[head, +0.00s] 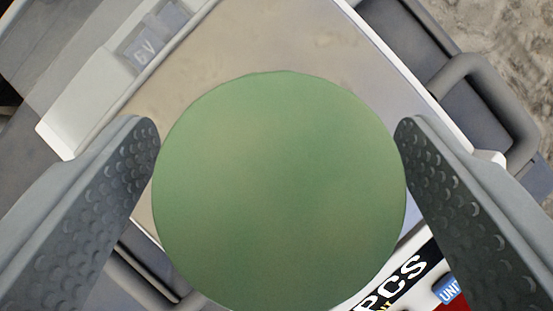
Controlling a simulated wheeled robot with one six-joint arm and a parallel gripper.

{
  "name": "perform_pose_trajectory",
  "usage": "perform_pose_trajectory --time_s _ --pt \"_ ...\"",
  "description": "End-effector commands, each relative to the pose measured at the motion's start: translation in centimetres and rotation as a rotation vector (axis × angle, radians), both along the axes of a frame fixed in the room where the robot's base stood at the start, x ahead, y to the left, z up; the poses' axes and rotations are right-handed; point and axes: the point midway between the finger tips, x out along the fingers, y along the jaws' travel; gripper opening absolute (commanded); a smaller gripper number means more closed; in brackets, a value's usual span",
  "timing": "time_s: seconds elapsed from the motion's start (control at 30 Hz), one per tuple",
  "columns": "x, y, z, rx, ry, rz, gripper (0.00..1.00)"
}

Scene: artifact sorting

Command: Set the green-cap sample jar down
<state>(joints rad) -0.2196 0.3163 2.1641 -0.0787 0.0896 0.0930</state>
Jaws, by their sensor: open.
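The green-cap sample jar (280,190) shows in the head view as a large round green cap, seen from straight above, in the middle. The cap hides the jar's body and the spot beneath it. My gripper (278,135) is open, with one dimpled grey finger at the left of the cap and one at the right. The fingertips appear very close to the cap's edges; I cannot tell whether they touch it. Below the cap is a flat beige-grey surface (265,45) with a white edge.
A dark grey handle (500,95) stands out at the right. A label with "PCS" lettering (400,283) is at lower right. Rough grey ground (515,35) shows at upper right. Bare surface shows above the cap.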

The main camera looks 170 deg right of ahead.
Motion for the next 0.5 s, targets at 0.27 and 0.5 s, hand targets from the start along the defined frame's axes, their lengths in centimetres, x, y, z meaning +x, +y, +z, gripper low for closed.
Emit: perform_pose_trajectory --time_s 0.27,0.5 --pt "-2.2 -0.5 3.6 0.0 -0.001 0.0 0.78" --pt "-4.1 -0.8 6.6 0.0 -0.002 0.001 0.78"
